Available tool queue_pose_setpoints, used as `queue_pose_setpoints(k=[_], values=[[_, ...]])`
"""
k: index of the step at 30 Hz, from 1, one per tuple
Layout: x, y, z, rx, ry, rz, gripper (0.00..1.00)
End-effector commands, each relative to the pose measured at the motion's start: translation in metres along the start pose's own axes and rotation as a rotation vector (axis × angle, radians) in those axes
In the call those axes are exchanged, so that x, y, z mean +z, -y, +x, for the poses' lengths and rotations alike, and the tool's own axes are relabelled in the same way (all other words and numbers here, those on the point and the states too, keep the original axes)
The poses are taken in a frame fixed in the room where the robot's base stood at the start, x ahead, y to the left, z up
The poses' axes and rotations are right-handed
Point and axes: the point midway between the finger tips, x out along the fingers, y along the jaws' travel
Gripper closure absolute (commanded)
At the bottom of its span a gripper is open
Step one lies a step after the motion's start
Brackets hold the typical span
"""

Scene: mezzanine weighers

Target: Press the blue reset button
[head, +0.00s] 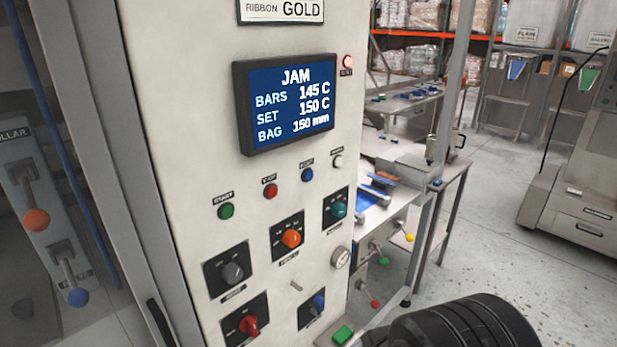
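The blue button (307,174) is a small round push button on the cream control panel (190,100), below the right part of the display. A small label above it is too small to read surely. Nothing covers it. A red button (270,191) and a green button (225,211) sit to its left, and a white one (338,161) to its right. The display (287,103) reads JAM, with bars 145 C, set 150 C and bag 150 mm. My gripper is not in view.
Below the buttons are an orange knob (291,239), a teal knob (338,210), a grey knob (232,273) and a red switch (249,325). A red lamp (347,61) glows beside the display. A steel table (440,195) stands behind right; open floor (500,240) lies beyond.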

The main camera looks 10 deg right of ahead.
Motion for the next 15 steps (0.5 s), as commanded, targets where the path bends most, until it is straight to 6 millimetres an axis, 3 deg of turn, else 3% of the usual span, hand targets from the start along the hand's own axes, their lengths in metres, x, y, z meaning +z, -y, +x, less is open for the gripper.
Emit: queue_pose_setpoints(k=[15], values=[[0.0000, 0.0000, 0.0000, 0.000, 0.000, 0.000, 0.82]])
